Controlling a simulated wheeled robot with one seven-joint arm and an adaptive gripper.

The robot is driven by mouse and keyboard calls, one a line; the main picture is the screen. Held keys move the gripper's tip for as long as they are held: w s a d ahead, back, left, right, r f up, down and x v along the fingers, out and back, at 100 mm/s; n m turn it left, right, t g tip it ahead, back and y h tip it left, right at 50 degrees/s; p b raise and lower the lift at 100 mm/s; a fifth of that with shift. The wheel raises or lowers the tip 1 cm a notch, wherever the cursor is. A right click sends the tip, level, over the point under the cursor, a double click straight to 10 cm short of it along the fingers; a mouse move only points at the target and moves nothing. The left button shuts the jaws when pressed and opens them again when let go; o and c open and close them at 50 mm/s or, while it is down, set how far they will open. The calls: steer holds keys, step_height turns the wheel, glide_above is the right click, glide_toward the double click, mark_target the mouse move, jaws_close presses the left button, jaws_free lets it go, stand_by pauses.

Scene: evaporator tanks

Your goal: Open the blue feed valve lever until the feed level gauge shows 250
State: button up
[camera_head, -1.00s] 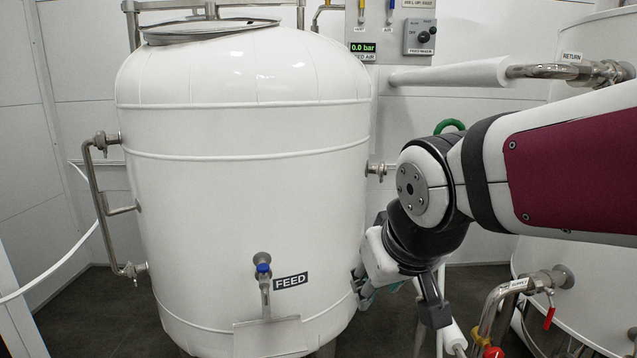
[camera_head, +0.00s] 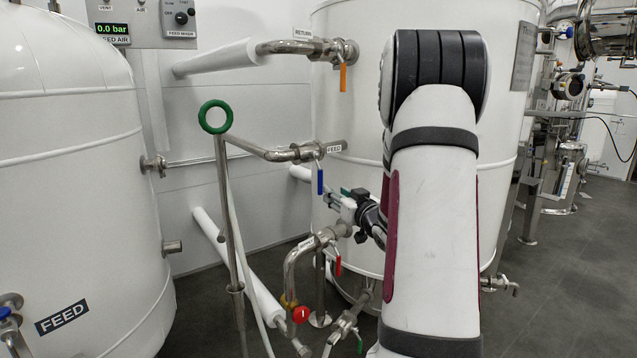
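The blue valve lever (camera_head: 320,181) hangs straight down from a steel pipe fitting beside a FEED label (camera_head: 334,149), on the right-hand white tank. My gripper (camera_head: 332,196) is just right of and slightly below the blue lever, with its fingers pointing left. It looks close to the lever, but I cannot tell whether they touch. The fingers are too small to tell open from shut. My arm hides part of the tank behind it. No level gauge reading 250 can be made out; a green display (camera_head: 112,33) reads 0.0 bar above a FEED AIR label.
A green ring handle (camera_head: 215,117) tops a steel pole left of the lever. Below are a red lever (camera_head: 338,265) and a red knob (camera_head: 300,314). An orange lever (camera_head: 342,78) hangs above, by RETURN. The FEED tank (camera_head: 70,200) stands left. Floor is open at far right.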

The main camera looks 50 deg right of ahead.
mark_target(321, 180)
steer(key=x, duration=1.3)
steer(key=shift+w+d, duration=0.1)
steer(key=shift+d, duration=0.45)
jaws_close()
